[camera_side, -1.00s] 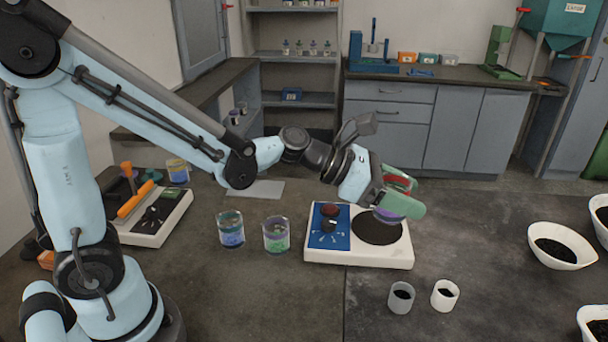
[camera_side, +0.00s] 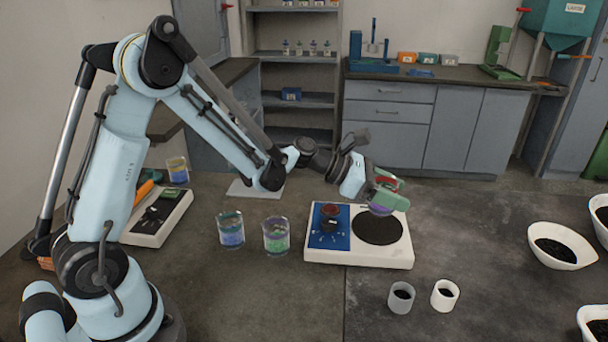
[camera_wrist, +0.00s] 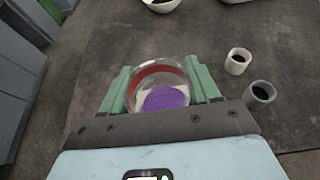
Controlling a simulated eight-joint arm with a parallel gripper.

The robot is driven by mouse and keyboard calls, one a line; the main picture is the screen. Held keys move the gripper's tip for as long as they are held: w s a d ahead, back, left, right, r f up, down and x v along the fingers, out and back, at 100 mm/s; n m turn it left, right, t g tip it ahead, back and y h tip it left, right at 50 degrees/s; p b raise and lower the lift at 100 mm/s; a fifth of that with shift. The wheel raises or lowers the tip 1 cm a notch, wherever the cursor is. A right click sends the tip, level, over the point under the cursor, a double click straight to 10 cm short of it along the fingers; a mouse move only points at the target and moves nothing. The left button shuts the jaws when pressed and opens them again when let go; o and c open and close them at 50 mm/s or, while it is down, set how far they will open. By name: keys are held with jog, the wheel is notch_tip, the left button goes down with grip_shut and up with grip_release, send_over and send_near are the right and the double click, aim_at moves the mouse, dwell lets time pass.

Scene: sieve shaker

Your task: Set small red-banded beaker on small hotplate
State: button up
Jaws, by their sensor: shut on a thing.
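My gripper (camera_side: 391,194) is shut on the small red-banded beaker (camera_side: 381,210), a clear glass with purple contents. In the wrist view the beaker (camera_wrist: 160,97) sits between the two green fingers, with its red band near the rim and the purple showing inside. The hotplate (camera_side: 350,254) is a white unit with a blue control panel (camera_side: 329,240) and a dark round plate (camera_side: 378,229). In the side view the beaker appears over the far part of the round plate. The fingers partly cover it, and I cannot tell how large the gap beneath it is.
Two beakers, one blue (camera_side: 231,232) and one green (camera_side: 276,237), stand left of the hotplate. Two small cups (camera_side: 400,300) (camera_side: 445,296) stand in front. A white bowl (camera_side: 562,247) is at the right. Another white device (camera_side: 158,218) and a beaker (camera_side: 177,171) are at the left.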

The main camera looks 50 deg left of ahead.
jog(key=shift+w+a+f, duration=0.15)
jog(key=shift+a+f, duration=0.1)
jog(key=shift+f, duration=1.95)
jog(key=o, duration=1.1)
jog(key=shift+f, duration=0.1)
